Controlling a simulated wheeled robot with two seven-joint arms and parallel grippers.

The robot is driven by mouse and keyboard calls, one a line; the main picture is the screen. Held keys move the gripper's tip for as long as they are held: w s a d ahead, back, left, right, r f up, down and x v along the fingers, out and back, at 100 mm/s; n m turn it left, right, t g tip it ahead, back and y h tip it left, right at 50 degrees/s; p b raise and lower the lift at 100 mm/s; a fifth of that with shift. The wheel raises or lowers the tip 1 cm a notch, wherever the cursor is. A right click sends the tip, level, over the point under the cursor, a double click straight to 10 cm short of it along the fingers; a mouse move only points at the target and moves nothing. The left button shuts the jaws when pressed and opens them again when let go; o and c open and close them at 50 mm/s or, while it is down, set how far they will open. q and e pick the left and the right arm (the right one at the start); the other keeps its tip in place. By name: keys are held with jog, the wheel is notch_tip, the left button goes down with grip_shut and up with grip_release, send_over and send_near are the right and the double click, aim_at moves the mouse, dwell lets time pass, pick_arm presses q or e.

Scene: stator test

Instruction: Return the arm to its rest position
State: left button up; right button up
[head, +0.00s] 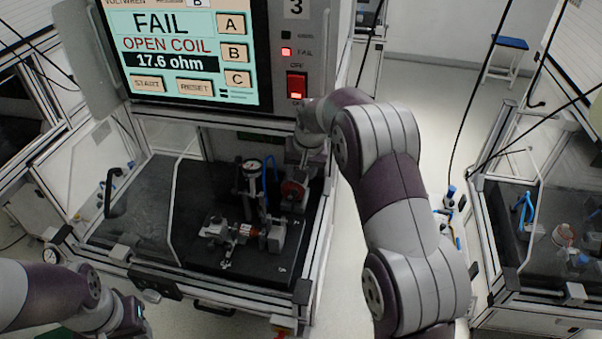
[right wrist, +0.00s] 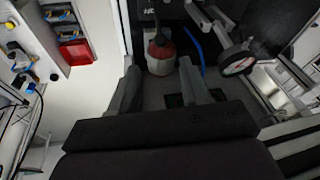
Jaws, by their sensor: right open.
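My right arm (head: 385,170) reaches up and over to the test bench, with its hand at the right side of the bench opening. In the right wrist view my right gripper (right wrist: 160,80) is open, its two dark fingers apart. A red-topped, pale round part (right wrist: 160,54) shows beyond and between the fingertips; I cannot tell if they touch it.
A fixture (head: 245,232) with a copper-coloured part and a dial gauge (head: 252,166) stand inside the bench. Another bench (head: 545,235) is at right, with floor between.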

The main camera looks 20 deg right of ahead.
jog(key=shift+r, duration=0.2)
dwell(0.3)
jog(key=s+a+f+n+g+b, duration=0.1)
jog(key=s+a+f+n, duration=0.1)
jog(key=s, duration=1.2)
jog(key=s+a+f+n+g+b, duration=0.1)
jog(key=s+a+n, duration=0.1)
jog(key=s, duration=1.2)
jog(key=shift+s+a+f+h+b, duration=0.2)
jog(key=shift+s+f+h+b, duration=0.1)
jog(key=shift+s+f+b, duration=0.05)
